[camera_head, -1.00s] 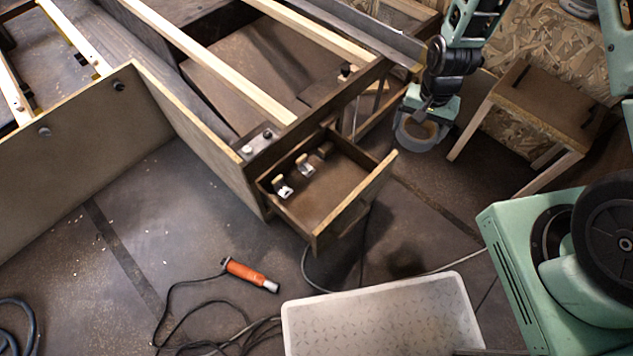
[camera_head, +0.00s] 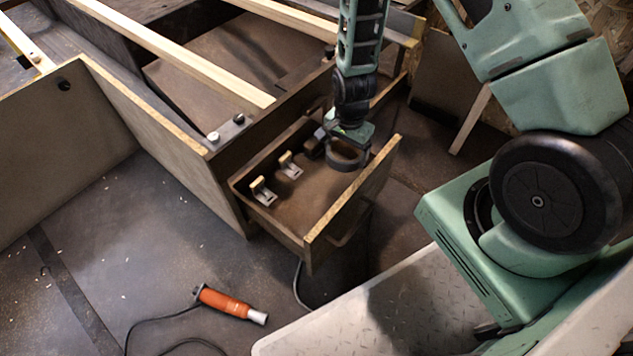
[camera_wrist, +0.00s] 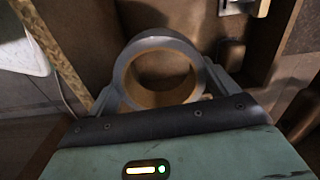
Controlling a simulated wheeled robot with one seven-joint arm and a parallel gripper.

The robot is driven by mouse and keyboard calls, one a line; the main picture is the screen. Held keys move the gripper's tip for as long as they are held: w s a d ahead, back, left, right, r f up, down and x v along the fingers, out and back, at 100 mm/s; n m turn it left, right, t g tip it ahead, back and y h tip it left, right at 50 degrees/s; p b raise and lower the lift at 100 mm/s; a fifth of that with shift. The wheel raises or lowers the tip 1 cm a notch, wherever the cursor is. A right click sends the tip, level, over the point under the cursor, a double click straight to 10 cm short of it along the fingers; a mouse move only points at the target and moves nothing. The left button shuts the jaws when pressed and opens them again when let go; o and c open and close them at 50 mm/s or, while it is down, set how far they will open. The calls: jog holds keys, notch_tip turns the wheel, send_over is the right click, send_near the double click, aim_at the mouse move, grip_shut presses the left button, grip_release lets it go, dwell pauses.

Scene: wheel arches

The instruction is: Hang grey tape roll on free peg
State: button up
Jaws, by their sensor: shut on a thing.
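My gripper (camera_head: 346,138) is shut on the grey tape roll (camera_head: 347,162), a grey ring with a tan inner core. The roll hangs over the open drawer, near its right end. In the wrist view the roll (camera_wrist: 140,46) sits between the two fingers of my gripper (camera_wrist: 163,90), its hole facing the camera. Two pegs with pale tips and metal bases, a near peg (camera_head: 263,191) and a middle peg (camera_head: 290,165), show bare on the drawer's left side. A darker fitting (camera_head: 315,143) beside my gripper is partly hidden. One peg (camera_wrist: 262,8) shows at the wrist view's top edge.
The wooden drawer (camera_head: 352,204) stands open from a dark frame, its raised front wall facing right. The drawer floor is mostly clear.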

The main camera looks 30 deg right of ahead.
aim_at(338, 186)
jog(key=shift+m, duration=0.4)
jog(key=shift+w+a+f+b, duration=0.1)
jog(key=shift+f+b, duration=0.3)
jog(key=shift+f, duration=0.25)
jog(key=shift+w+a+f+b, duration=0.15)
jog(key=shift+f+b, duration=0.2)
jog(key=shift+f, duration=0.35)
jog(key=shift+w+a+f+b, duration=0.1)
jog(key=shift+f+b, duration=0.3)
jog(key=shift+f, duration=0.25)
notch_tip(338, 186, down, 10)
jog(key=b, duration=0.5)
jog(key=shift+r, duration=0.2)
jog(key=shift+f, duration=0.2)
jog(key=o, duration=0.8)
jog(key=shift+o, duration=0.2)
jog(key=shift+f+b, duration=0.15)
jog(key=shift+b, duration=0.45)
